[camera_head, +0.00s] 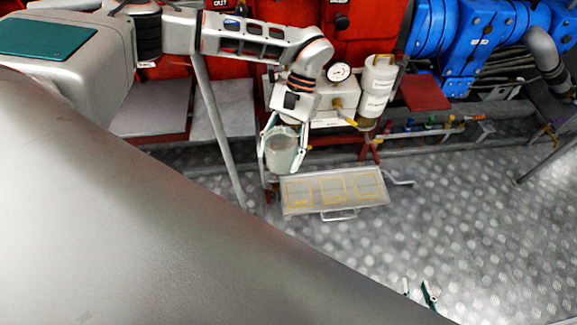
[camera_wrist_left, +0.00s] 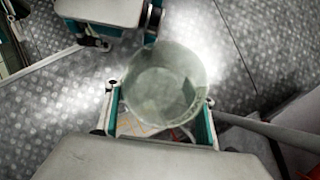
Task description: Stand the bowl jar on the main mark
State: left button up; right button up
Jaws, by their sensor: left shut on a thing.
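The bowl jar (camera_head: 281,154) is a translucent, pale green vessel. My left gripper (camera_head: 283,150) is shut on it, one finger on each side. The jar looks about upright, near the back left corner of a pale tray (camera_head: 333,213). The left wrist view shows the jar (camera_wrist_left: 164,84) between the teal fingers (camera_wrist_left: 158,115). The tray bears three orange-outlined squares; their lettering is too small to read, so I cannot tell which is the main mark. My right gripper (camera_head: 420,294) shows only its fingertips, apart and empty, at the bottom; the rest is hidden.
Behind the tray stand a white box with a round gauge (camera_head: 339,72) and a white canister (camera_head: 376,88). A grey post (camera_head: 219,130) stands left of the jar. Blue pipework (camera_head: 460,45) fills the back right. The metal floor (camera_head: 470,220) right of the tray is mostly clear.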

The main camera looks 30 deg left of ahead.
aim_at(298, 194)
jog(key=i+l+u, duration=0.1)
jog(key=l+u, duration=0.55)
jog(key=u, duration=0.15)
jog(key=l+u, duration=0.45)
jog(key=l, duration=0.7)
